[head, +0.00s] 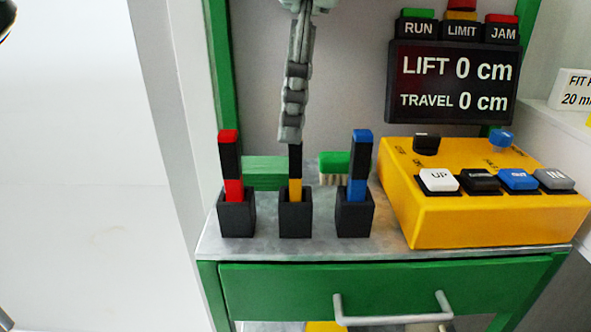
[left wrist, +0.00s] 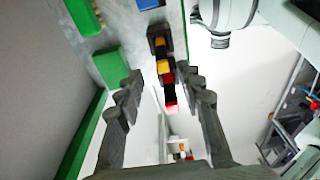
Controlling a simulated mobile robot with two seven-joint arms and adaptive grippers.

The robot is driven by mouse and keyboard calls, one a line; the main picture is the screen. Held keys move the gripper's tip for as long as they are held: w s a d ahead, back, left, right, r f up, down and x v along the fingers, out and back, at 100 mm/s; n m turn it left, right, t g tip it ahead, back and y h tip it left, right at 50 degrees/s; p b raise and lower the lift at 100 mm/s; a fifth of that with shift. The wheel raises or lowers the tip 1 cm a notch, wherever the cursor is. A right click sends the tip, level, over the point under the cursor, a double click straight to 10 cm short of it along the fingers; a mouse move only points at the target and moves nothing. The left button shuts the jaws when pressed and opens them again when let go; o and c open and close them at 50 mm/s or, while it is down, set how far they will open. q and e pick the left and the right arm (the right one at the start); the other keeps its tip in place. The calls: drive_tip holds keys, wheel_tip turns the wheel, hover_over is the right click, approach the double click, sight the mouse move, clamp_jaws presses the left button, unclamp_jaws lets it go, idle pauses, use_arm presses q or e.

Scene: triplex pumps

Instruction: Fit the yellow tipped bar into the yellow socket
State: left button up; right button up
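A black and yellow bar (head: 295,185) stands upright in the middle black block (head: 295,220) on the metal bench top. My left gripper (head: 291,138) points down over this bar and hides its top in the head view. In the left wrist view its two fingers (left wrist: 160,87) are spread apart. The yellow part of the bar (left wrist: 163,66) shows between and beyond the fingertips, with red and black parts in line with it. I cannot tell whether the fingers touch the bar. I cannot make out a yellow socket. My right gripper is not in view.
A red and black bar (head: 231,165) and a blue and black bar (head: 359,165) stand in blocks on either side. A green brush (head: 335,163) lies behind. A yellow control box (head: 485,220) is to the right, under a LIFT/TRAVEL display (head: 455,83). A green drawer (head: 390,290) is below.

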sight(292, 166)
use_arm(q)
drive_tip(key=shift+s+f, duration=0.25)
drive_tip(key=shift+f, duration=0.8)
wheel_tip(292, 166, down, 5)
drive_tip(key=shift+a+r, duration=0.1)
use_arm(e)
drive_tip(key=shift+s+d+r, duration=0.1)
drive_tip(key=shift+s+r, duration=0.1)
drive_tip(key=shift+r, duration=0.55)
use_arm(q)
drive_tip(key=shift+c, duration=0.5)
clamp_jaws()
